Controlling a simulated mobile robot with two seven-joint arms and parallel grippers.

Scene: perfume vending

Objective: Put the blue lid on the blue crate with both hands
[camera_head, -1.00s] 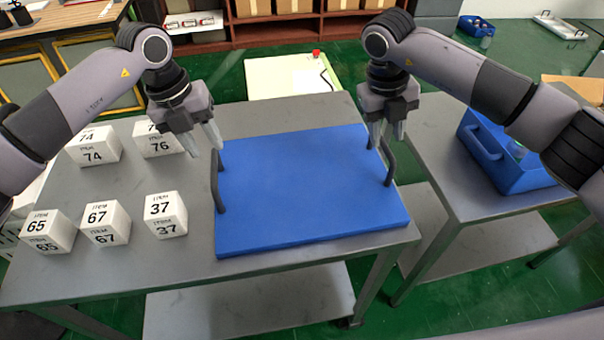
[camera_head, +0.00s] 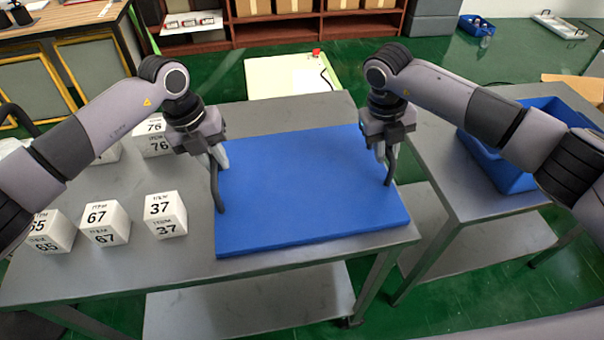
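The blue crate (camera_head: 502,172) stands on the right table, partly hidden behind my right arm.
White numbered boxes, such as 37 (camera_head: 166,214), 67 (camera_head: 105,222) and 76 (camera_head: 152,136), stand left of the lid on the grey table (camera_head: 185,262). A gap with green floor separates this table from the right table (camera_head: 455,185). Shelves stand at the back.

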